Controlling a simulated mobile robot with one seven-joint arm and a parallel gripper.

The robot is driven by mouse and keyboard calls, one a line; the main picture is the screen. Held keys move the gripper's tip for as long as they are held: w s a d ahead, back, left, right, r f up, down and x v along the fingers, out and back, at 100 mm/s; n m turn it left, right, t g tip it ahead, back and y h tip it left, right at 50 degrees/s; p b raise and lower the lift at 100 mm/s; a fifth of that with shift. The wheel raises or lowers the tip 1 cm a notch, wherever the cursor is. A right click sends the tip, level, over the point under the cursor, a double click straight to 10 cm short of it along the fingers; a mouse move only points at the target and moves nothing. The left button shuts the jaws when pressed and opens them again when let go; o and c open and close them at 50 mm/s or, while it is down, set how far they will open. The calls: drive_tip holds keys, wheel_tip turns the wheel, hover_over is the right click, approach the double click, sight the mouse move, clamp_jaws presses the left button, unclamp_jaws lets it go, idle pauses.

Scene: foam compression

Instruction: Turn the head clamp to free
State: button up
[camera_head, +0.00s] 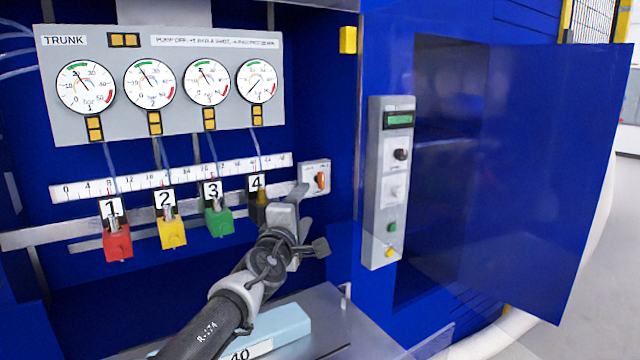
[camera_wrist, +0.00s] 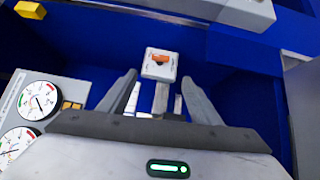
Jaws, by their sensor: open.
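A small pale box with an orange knob (camera_head: 320,180), apparently the head clamp switch, sits at the right end of the ruled rail. Its lettering is too small to read. In the head view the knob stands roughly upright; in the wrist view the orange knob (camera_wrist: 160,60) lies across the box face. My gripper (camera_head: 309,218) is just below and left of the box, apart from it. In the wrist view my gripper (camera_wrist: 159,77) is open and empty, with the box ahead between and beyond the fingertips.
Numbered red (camera_head: 117,246), yellow (camera_head: 172,235) and green (camera_head: 218,222) blocks hang left of my gripper; block 4 is partly hidden. A gauge panel (camera_head: 140,120) is above. A grey control strip (camera_head: 377,225) and open blue door (camera_head: 545,180) stand right. A light-blue slab (camera_head: 285,322) lies below.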

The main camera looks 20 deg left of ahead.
sight(321, 182)
drive_tip(key=w, duration=1)
drive_tip(key=w+a, duration=0.1)
drive_tip(key=w, duration=0.5)
drive_tip(key=shift+r, duration=0.25)
